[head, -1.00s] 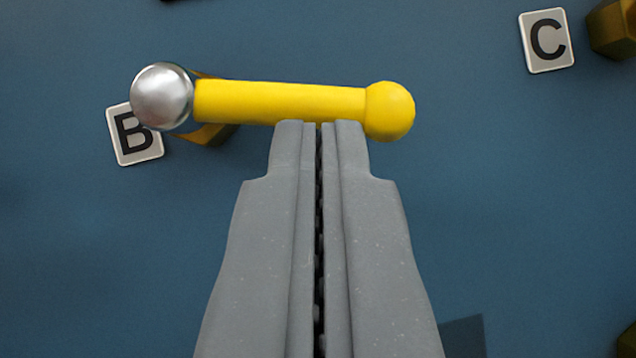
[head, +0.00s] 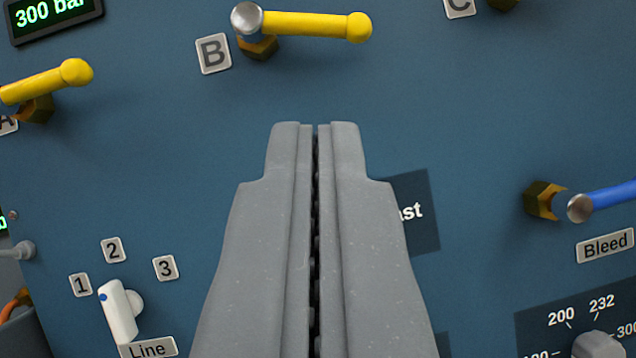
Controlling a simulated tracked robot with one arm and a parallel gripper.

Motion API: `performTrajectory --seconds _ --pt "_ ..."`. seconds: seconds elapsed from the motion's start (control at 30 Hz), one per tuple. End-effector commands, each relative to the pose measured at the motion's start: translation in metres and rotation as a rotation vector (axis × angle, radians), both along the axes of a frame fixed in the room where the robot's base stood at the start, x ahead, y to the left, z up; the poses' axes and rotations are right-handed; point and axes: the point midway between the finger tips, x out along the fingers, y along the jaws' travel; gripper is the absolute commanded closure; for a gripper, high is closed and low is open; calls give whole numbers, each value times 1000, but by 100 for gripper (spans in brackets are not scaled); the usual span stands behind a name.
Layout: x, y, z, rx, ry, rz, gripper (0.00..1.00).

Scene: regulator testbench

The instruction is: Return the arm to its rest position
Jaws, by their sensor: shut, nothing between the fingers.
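My gripper (head: 315,128) is shut and empty in the middle of the head view, its two grey fingers side by side. It is apart from the blue panel (head: 180,160) behind it. The yellow lever by label B (head: 315,25) lies above the fingertips, nearly level, with a silver ball at its left end; nothing touches it.
Another yellow lever (head: 45,82) is at the left by label A. A blue Bleed lever (head: 610,196) is at the right, above a dial knob (head: 597,345). A white Line selector (head: 118,310) is at lower left. A green-lit display (head: 50,14) is at upper left.

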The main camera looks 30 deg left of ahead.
Motion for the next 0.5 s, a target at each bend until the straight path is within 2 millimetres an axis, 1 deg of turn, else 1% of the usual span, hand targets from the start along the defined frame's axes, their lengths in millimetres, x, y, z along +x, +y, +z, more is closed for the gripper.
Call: performTrajectory --seconds 0.4,0.5 --pt "-1 1 -1 0 0 1 100" --pt "2 -2 2 2 6 0 100"
